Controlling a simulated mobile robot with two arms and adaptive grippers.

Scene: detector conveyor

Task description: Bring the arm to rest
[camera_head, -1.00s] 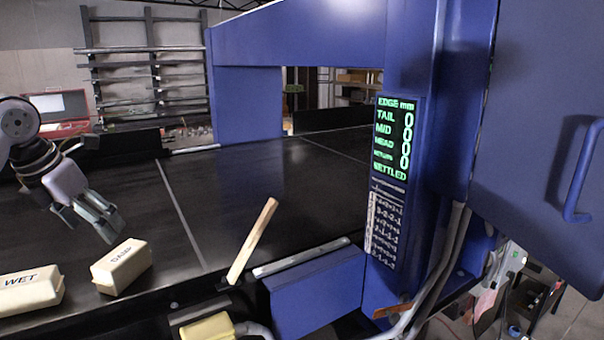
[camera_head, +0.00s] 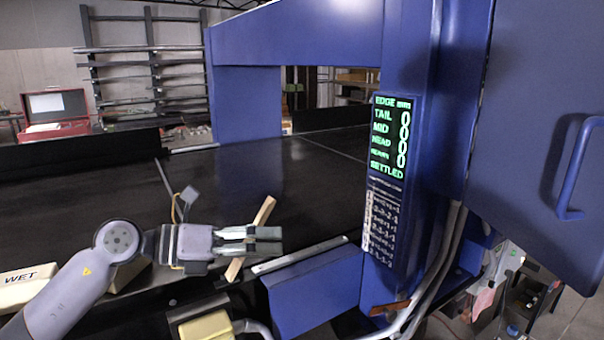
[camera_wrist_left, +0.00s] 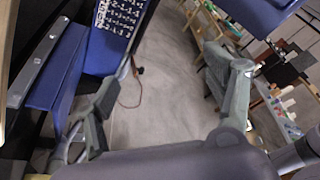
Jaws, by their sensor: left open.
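My left arm comes in from the lower left in the head view. Its gripper (camera_head: 280,240) points right over the near edge of the black conveyor belt (camera_head: 110,200). The left wrist view shows the two fingers (camera_wrist_left: 155,105) spread apart, with only floor between them. My right gripper is not in view.
A box marked WET (camera_head: 22,284) lies at the left; another box behind my arm is mostly hidden. The blue detector frame (camera_head: 405,60) with its green display (camera_head: 390,137) stands at the right, beside a blue handled door (camera_head: 540,130). A yellow block (camera_head: 207,326) sits in front.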

